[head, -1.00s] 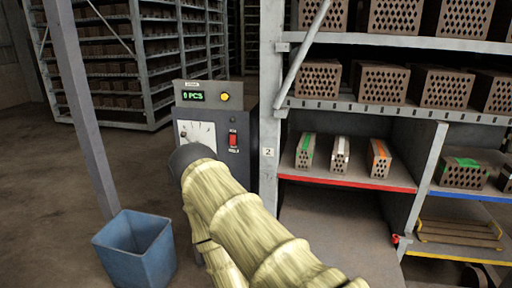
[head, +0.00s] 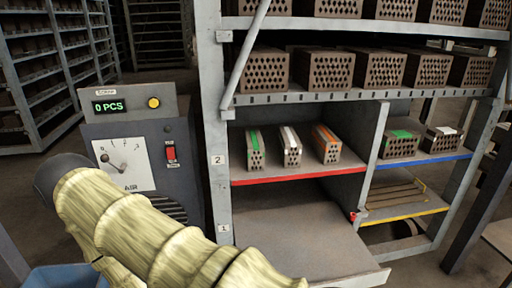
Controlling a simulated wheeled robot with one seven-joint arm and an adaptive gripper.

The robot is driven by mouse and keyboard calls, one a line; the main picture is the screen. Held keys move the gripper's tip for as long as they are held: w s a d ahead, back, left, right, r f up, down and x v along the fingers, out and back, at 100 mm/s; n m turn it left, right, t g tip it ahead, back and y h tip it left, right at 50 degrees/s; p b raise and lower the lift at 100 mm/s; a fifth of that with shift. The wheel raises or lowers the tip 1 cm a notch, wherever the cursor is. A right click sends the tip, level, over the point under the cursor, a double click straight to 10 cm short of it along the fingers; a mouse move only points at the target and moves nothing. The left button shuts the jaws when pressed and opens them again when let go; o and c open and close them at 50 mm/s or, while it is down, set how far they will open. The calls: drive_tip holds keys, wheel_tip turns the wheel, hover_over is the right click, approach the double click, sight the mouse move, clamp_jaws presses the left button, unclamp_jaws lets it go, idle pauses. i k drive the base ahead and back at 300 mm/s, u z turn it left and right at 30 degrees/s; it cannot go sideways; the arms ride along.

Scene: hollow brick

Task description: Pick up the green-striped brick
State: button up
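The green-striped brick (head: 255,149) stands on the red-edged shelf (head: 300,175), leftmost of three bricks there, with its holed end facing me. A white-striped brick (head: 290,147) and an orange-striped brick (head: 326,144) stand to its right, apart from it. Another brick with a green mark (head: 399,144) lies on the blue-edged shelf to the right. My arm, in a ribbed pale yellow cover, crosses the lower left; my gripper itself is not in view.
A grey control box (head: 140,150) reading 0 PCS stands left of the rack post (head: 211,120). A slanted brace (head: 246,50) crosses the rack's upper left. A bare grey tray (head: 310,240) lies below the red-edged shelf. A blue bin (head: 75,278) is at the bottom left.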

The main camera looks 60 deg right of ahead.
sight(254, 148)
drive_tip(key=z, duration=0.8)
drive_tip(key=i, duration=0.85)
drive_tip(key=z, duration=1)
